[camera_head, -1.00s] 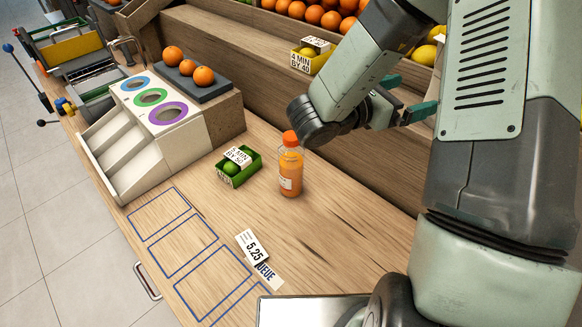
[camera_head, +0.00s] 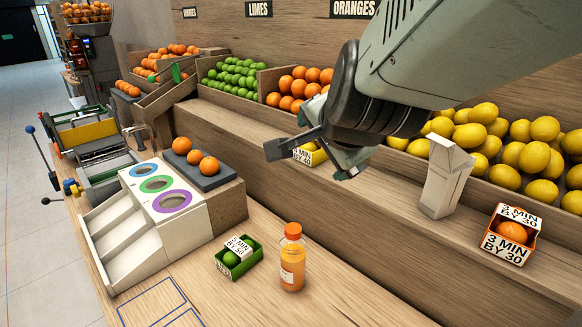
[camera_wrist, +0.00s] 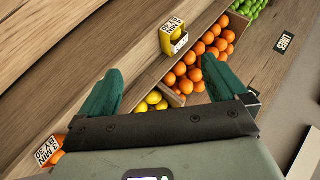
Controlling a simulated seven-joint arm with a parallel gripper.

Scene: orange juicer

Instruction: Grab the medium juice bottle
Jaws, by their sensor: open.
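One juice bottle (camera_head: 292,265), filled with orange juice and with an orange cap, stands upright on the wooden counter in the head view. No other bottle shows to compare its size. My gripper (camera_head: 308,158) is above and behind the bottle, well apart from it, near the raised shelf. In the wrist view my gripper (camera_wrist: 166,88) has its two green fingers spread with nothing held between them. The wrist view faces the fruit display, and the bottle does not show in it.
A green box of limes (camera_head: 238,257) stands just left of the bottle. The white sorter with coloured rings (camera_head: 155,200) is further left. A yellow box (camera_head: 309,154), a white carton (camera_head: 444,178) and an orange box (camera_head: 510,236) sit on the shelf. The counter right of the bottle is clear.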

